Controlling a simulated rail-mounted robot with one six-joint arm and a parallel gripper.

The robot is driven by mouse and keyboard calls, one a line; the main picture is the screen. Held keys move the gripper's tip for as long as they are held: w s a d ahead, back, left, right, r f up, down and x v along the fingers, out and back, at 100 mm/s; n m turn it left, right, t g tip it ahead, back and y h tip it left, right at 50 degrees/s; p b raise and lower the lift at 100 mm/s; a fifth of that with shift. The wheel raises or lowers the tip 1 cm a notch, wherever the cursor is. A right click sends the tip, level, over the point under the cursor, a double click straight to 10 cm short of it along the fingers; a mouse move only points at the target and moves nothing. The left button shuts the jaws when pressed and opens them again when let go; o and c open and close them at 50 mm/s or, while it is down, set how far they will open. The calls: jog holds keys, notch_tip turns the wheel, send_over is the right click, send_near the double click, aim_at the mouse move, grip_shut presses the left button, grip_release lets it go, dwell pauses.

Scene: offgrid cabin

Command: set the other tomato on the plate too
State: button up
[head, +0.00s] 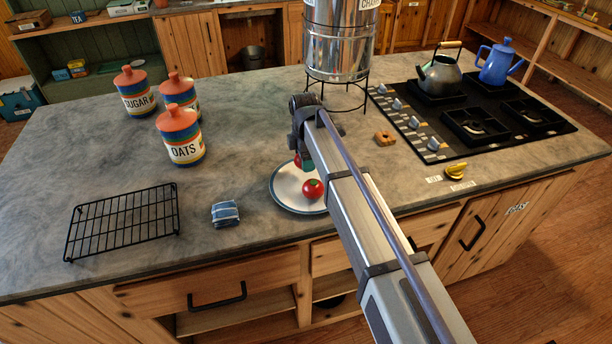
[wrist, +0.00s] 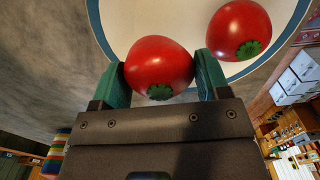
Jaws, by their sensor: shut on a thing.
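My gripper (wrist: 158,85) is shut on a red tomato (wrist: 158,65) with a green stem, a finger on each side of it. In the head view this held tomato (head: 296,161) shows only in part beside my gripper (head: 304,162), over the far part of the plate. I cannot tell whether it touches the plate. The other tomato (head: 313,189) sits on the white, blue-rimmed plate (head: 284,194); it also shows in the wrist view (wrist: 239,30), just right of the held one. My arm hides the plate's right part.
A blue-and-white cloth bundle (head: 225,213) and a black wire rack (head: 122,224) lie left of the plate. Striped canisters (head: 181,137) stand farther back. A metal dispenser (head: 340,40) on a stand is behind my gripper. A stove (head: 470,110) is at right.

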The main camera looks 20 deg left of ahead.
notch_tip(320, 180, down, 4)
jog(key=b, duration=0.4)
jog(key=shift+d+r+p, duration=0.1)
jog(key=shift+r+p, duration=0.2)
jog(key=shift+f, duration=0.25)
jog(key=o, duration=0.4)
jog(key=shift+r, duration=0.1)
jog(key=shift+o, duration=0.2)
notch_tip(320, 180, up, 13)
jog(key=p, duration=1.2)
jog(key=shift+f, duration=0.35)
